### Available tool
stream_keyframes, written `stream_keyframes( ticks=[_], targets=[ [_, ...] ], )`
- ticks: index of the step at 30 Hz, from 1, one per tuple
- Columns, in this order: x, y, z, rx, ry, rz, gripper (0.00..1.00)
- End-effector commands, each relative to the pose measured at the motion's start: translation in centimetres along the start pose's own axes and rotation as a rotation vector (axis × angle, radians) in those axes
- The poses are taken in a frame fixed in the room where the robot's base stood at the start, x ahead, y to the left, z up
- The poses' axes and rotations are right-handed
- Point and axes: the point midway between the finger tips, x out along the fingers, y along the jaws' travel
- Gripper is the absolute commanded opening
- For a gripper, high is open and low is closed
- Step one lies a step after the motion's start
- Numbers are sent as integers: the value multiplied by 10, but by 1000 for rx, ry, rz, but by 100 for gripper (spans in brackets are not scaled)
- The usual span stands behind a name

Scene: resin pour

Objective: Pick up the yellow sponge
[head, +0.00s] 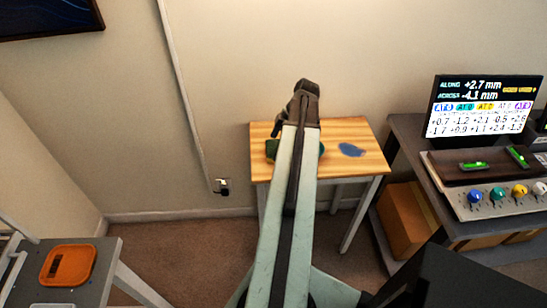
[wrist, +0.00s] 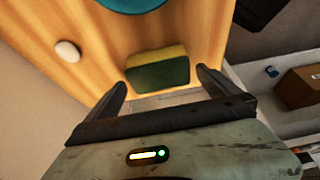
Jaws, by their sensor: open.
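The yellow sponge (wrist: 157,70) lies on the wooden tabletop near its edge in the wrist view. It has a dark green face and a yellow strip along its far side. My gripper (wrist: 161,80) is open and empty, with one finger on each side of the sponge's near end. Whether the fingers touch it cannot be told. In the head view my arm covers the middle of the wooden table (head: 369,135). A dark green shape (head: 271,150) shows partly from behind the arm, and I cannot tell whether it is the sponge.
A blue patch (head: 351,150) lies on the tabletop right of my arm. A white rounded object (wrist: 67,51) and a teal round thing (wrist: 135,4) are near the sponge. A dark bench with a display (head: 484,106) stands right. An orange tray (head: 68,265) sits lower left.

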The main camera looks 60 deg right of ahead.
Motion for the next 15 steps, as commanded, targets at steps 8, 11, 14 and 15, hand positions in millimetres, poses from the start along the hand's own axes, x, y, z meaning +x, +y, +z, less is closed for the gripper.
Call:
stream_keyframes(
  ticks=[8,11,14,15],
  targets=[
    [27,0,1,1,0,0,100],
    [26,0,1,1,0,0,97],
    [26,0,1,1,0,0,69],
    [26,0,1,2,0,0,58]
  ],
)
